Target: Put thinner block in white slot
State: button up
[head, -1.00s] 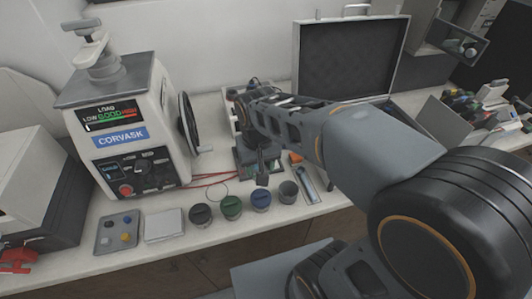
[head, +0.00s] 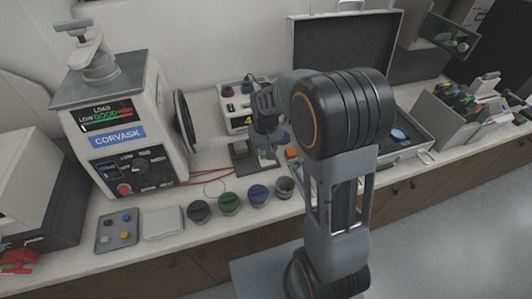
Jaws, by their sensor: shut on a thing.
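My gripper (head: 268,152) points down over the back middle of the bench, beside a dark flat tray (head: 241,158). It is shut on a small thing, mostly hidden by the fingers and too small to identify. A small orange block (head: 291,154) sits just right of the gripper. I cannot pick out the thinner block for certain. No white slot can be made out at this size.
Several round pots, including a green one (head: 230,203), line the front edge beside a white pad (head: 163,223). A white instrument (head: 233,118) and open case (head: 340,48) are behind.

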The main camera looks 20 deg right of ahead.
aim_at(266, 148)
jog(key=shift+w+f, duration=0.1)
jog(key=shift+f, duration=1.55)
jog(key=shift+f, duration=0.1)
jog(key=shift+f, duration=0.1)
jog(key=o, duration=1.2)
